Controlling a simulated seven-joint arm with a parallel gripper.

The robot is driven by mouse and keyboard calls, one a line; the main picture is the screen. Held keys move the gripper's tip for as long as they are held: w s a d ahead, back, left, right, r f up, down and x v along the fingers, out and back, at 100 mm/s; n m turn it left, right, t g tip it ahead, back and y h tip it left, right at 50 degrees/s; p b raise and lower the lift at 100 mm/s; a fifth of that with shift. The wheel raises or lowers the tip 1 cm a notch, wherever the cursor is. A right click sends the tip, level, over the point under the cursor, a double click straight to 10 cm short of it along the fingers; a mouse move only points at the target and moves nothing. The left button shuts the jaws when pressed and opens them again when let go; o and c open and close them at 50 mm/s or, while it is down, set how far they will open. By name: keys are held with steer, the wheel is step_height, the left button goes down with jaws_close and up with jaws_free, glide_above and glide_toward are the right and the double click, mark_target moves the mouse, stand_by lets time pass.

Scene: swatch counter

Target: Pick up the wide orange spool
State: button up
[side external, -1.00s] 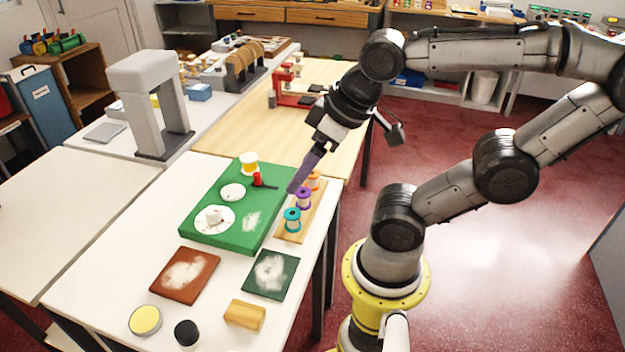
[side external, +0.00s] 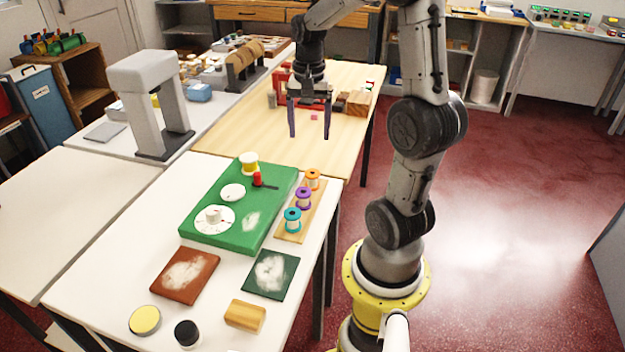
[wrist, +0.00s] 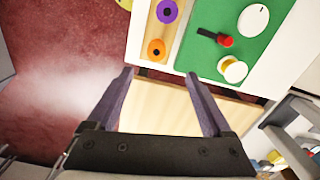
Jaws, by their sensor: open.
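The orange spool (side external: 312,180) stands upright at the far end of a row of three spools on a narrow wooden strip (side external: 291,236). In the wrist view the orange spool (wrist: 156,50) shows from above, just beyond the fingertips. The purple spool (side external: 303,198) and the teal spool (side external: 292,220) stand nearer the front. My gripper (side external: 309,136) points down, open and empty, behind the spool row, above the pale wooden table. In the wrist view my gripper (wrist: 160,76) has its two purple fingers spread with nothing between them.
A green board (side external: 207,241) lies left of the strip, bearing a yellow-and-white spool (side external: 249,164), a red-handled tool (side external: 257,180) and white discs. A red device (side external: 281,85) and wooden blocks (side external: 357,103) stand behind my gripper. The white counter ends right of the strip.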

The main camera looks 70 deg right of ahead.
mark_target(313, 173)
steer(key=f, duration=1.4)
steer(key=shift+s+d, duration=0.15)
steer(key=shift+s, duration=0.15)
steer(key=shift+r, duration=0.1)
jaws_close()
